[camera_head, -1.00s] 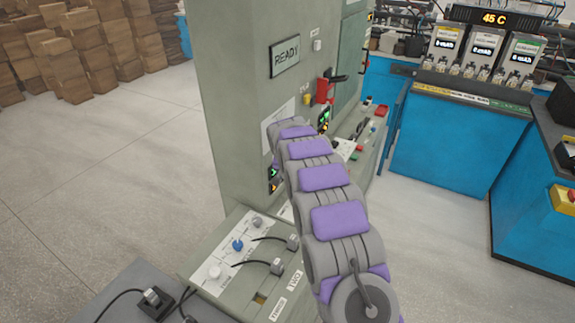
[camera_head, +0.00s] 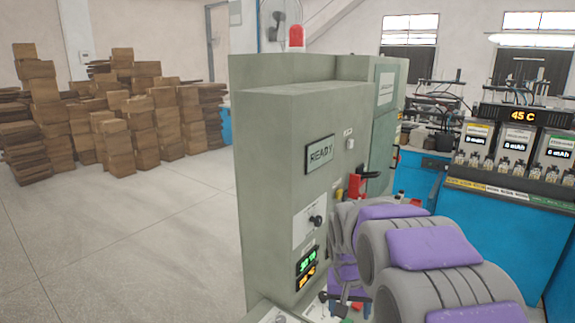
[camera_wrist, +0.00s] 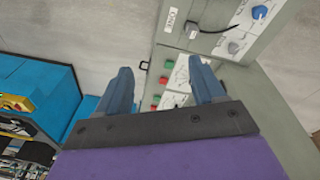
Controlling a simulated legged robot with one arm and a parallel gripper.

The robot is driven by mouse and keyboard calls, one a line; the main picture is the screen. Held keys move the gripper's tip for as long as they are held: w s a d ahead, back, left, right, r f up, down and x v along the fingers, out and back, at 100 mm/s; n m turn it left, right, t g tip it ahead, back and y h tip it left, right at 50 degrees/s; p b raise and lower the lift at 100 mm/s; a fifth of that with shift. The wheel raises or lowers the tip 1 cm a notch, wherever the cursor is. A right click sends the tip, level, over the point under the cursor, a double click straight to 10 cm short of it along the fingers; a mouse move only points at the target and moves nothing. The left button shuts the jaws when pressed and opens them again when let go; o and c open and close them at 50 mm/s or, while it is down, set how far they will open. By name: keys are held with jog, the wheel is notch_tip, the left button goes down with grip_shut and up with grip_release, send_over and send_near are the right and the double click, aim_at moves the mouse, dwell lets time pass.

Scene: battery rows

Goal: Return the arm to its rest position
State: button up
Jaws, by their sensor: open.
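My arm (camera_head: 432,248), grey with purple pads, reaches in from the lower right in the head view, in front of the grey-green cabinet (camera_head: 290,190). In the wrist view my gripper (camera_wrist: 163,84) has two blue-grey fingers spread wide apart. Nothing is held between them. Beyond the fingers lies the sloped control panel (camera_wrist: 210,45), with a blue knob (camera_wrist: 260,12), a plugged cable and red and green buttons. The fingers appear above the panel; the exact gap cannot be told.
A blue bench (camera_head: 490,205) with battery testers and a 45 C display stands at right. Stacked cardboard boxes (camera_head: 140,120) stand at back left. The floor (camera_head: 130,235) at left is clear.

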jog(key=s+n+g+y, duration=0.1)
jog(key=s+n+g, duration=0.1)
jog(key=s, duration=3.2)
jog(key=shift+s+a+f+g, duration=0.15)
jog(key=shift+s+g, duration=0.25)
jog(key=shift+g, duration=0.2)
jog(key=shift+c, duration=0.4)
